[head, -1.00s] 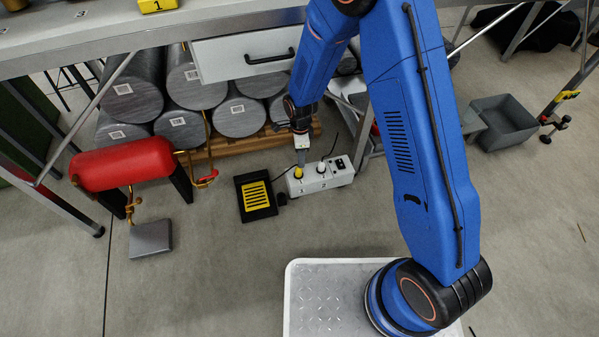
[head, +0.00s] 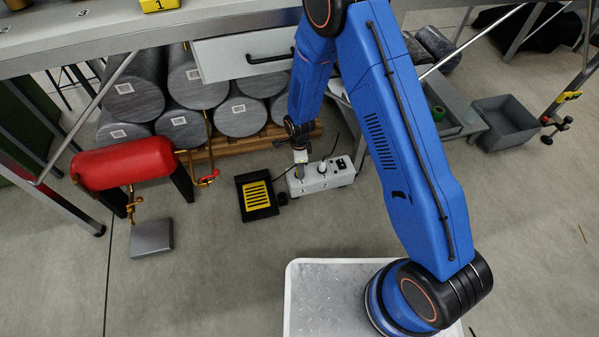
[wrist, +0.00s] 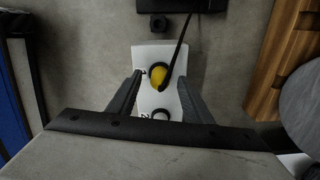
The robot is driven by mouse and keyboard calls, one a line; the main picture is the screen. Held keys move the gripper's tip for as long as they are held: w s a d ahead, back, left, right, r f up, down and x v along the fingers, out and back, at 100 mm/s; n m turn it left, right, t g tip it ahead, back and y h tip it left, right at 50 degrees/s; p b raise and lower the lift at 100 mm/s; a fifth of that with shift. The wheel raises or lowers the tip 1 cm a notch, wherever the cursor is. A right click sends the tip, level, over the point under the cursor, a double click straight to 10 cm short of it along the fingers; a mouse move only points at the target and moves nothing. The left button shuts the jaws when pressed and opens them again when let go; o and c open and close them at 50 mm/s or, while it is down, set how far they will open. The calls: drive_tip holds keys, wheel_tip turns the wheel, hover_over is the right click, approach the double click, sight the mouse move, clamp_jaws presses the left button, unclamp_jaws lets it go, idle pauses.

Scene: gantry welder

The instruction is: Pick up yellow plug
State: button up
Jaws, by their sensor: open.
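The yellow plug (wrist: 158,75) sits in the socket marked 1 on a white power box (wrist: 148,54), with a dark cable running from it. In the wrist view it lies between the fingers of my gripper (wrist: 156,88), which are open on either side of it and do not visibly touch it. In the head view my gripper (head: 300,172) points down over the left end of the white power box (head: 325,178), and it mostly hides the plug there. A white plug (head: 322,167) stands in socket 2.
A black and yellow pedal (head: 257,196) lies left of the box. A pallet (head: 222,147) with stacked grey cylinders (head: 237,115) is behind. The workbench (head: 225,20) with a drawer (head: 220,58) overhangs the area. A red tank (head: 125,163) stands at left. Open floor lies in front.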

drive_tip(key=c, duration=1.2)
drive_tip(key=shift+o, duration=0.2)
